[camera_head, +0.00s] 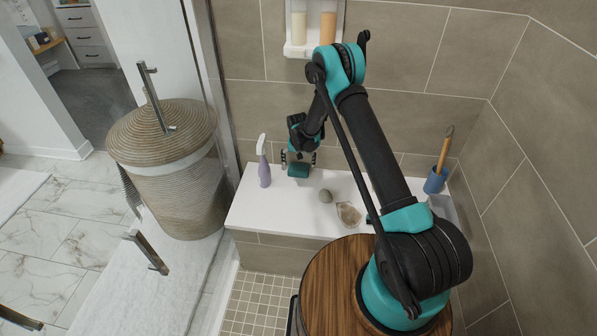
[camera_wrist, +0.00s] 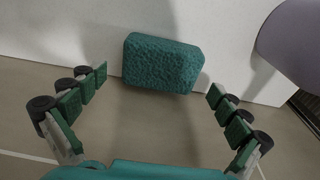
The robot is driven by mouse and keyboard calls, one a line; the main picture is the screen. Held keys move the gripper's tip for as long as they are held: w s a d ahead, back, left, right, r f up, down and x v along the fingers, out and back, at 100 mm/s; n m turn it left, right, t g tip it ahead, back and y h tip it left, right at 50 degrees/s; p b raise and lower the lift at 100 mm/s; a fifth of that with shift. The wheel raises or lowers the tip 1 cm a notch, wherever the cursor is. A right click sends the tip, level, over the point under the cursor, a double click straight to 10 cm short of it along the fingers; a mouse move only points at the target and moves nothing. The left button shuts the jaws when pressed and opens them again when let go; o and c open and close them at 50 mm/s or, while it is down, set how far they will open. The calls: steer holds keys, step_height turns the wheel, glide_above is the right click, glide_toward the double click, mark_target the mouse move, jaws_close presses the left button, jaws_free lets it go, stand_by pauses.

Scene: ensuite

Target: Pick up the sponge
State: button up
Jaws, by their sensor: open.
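The sponge is a teal, rough-textured block. In the wrist view the sponge (camera_wrist: 163,63) lies ahead of my gripper (camera_wrist: 160,88), roughly centred between the two fingers. The fingers are spread wide, with a gap on each side of it. In the head view the sponge (camera_head: 299,171) is on the white bench (camera_head: 262,208), near its back edge by the tiled wall. My gripper (camera_head: 299,160) is at the sponge there, and partly overlaps it. I cannot tell the exact height between them.
A purple spray bottle (camera_head: 264,168) stands left of the sponge; its side also shows in the wrist view (camera_wrist: 296,48). A grey stone (camera_head: 326,196) and a shell (camera_head: 349,214) lie to the right. A blue cup (camera_head: 435,182) with a wooden-handled brush stands at the far right.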

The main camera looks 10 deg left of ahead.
mark_target(299, 167)
steer(key=shift+w+f, duration=0.15)
steer(key=shift+f, duration=1.65)
steer(key=shift+c, duration=0.6)
steer(key=c, duration=0.8)
steer(key=shift+o, duration=0.2)
steer(key=shift+r, duration=0.1)
steer(key=shift+s+r, duration=0.2)
steer(key=shift+r, duration=0.35)
step_height(299, 167, up, 10)
steer(key=s, duration=1.9)
steer(key=shift+s+a+r, duration=0.15)
steer(key=shift+s+a, duration=0.15)
steer(key=shift+a, duration=0.1)
